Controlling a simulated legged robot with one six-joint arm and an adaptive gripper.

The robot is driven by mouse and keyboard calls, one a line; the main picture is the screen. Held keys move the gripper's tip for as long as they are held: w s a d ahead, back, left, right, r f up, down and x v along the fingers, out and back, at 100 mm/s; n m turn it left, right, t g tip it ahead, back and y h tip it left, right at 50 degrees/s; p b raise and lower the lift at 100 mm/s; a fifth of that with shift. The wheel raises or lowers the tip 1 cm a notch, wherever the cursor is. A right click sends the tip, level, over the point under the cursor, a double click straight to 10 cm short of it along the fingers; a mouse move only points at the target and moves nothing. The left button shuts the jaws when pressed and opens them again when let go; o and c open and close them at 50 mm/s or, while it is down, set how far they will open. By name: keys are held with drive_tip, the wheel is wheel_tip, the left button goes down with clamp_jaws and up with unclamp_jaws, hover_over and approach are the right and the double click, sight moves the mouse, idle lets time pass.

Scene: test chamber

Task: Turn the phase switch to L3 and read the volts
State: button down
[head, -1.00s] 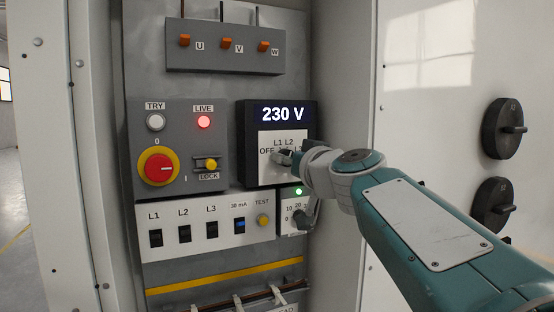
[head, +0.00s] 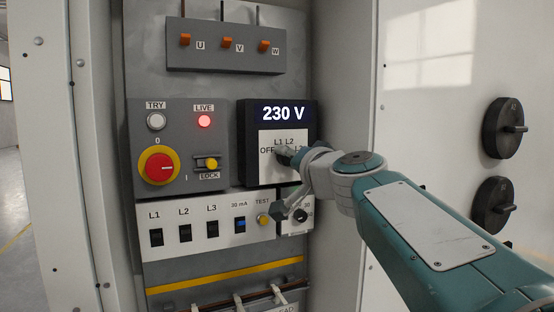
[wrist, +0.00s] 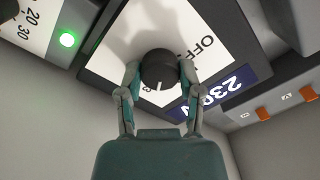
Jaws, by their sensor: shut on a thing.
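The phase switch is a dark round knob (wrist: 159,68) with a white pointer line, on a white plate (head: 270,143) lettered OFF, L1, L2 and L3. My gripper (wrist: 159,75) is shut on the knob, one finger on each side. In the wrist view the line points down the picture, close to a partly hidden label ending in 3. I cannot tell exactly which mark it meets. In the head view my gripper (head: 289,160) covers most of the knob and part of the L3 label. The volt display (head: 283,114) above reads 230 V.
Left of the meter are a red and yellow rotary switch (head: 159,168) and a lit red LIVE lamp (head: 204,121). Breakers (head: 184,232) and a TEST button (head: 263,219) sit below. A small dial (head: 300,215) lies close under my gripper. The cabinet wall (head: 343,100) stands to the right.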

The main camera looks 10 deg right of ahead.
drive_tip(key=shift+f+m, duration=0.1)
drive_tip(key=shift+m, duration=0.9)
drive_tip(key=shift+c, duration=1.3)
unclamp_jaws()
drive_tip(key=v, duration=1.2)
